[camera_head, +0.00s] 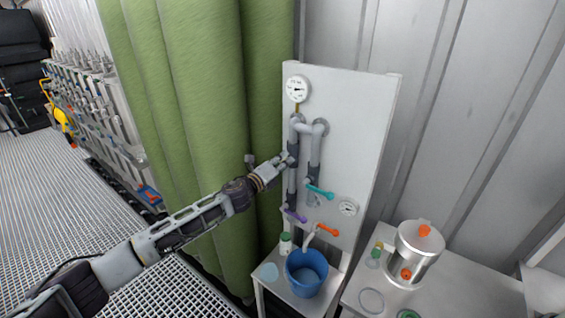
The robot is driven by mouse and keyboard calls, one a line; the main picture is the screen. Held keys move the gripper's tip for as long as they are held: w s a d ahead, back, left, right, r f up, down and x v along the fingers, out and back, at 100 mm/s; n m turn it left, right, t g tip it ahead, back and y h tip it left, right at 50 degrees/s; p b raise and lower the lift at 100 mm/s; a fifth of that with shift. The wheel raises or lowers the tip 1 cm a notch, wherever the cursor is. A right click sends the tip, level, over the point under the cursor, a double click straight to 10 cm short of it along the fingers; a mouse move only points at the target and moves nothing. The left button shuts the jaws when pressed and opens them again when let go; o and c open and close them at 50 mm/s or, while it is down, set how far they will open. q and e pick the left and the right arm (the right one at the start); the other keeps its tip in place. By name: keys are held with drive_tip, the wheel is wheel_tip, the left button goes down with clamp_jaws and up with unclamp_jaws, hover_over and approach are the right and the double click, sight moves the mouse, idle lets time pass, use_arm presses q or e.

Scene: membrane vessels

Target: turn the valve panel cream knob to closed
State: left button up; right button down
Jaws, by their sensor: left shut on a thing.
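The white valve panel (352,125) stands upright against the wall, with grey pipes (315,150) on it. My left gripper (288,159) is at the panel's left pipe, in its upper half, shut on what seems to be the cream knob. The fingers hide the knob, so its colour and angle cannot be made out. Below are a teal handle (320,191), a purple handle (295,215) and an orange handle (328,230). My right gripper is not in view.
A round gauge (297,88) sits at the panel top, a smaller gauge (348,208) lower right. A blue bucket (306,272) stands below on a small table. A green curtain (205,110) hangs left.

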use_arm(q)
drive_tip(key=o, duration=0.8)
drive_tip(key=shift+s+d+f, duration=0.1)
drive_tip(key=shift+f, duration=0.15)
drive_tip(key=shift+o, duration=1.3)
drive_tip(key=shift+r, duration=0.1)
drive_tip(key=shift+a, duration=0.2)
drive_tip(key=v, duration=1.1)
drive_tip(key=shift+s+a, duration=0.15)
drive_tip(key=shift+s, duration=0.2)
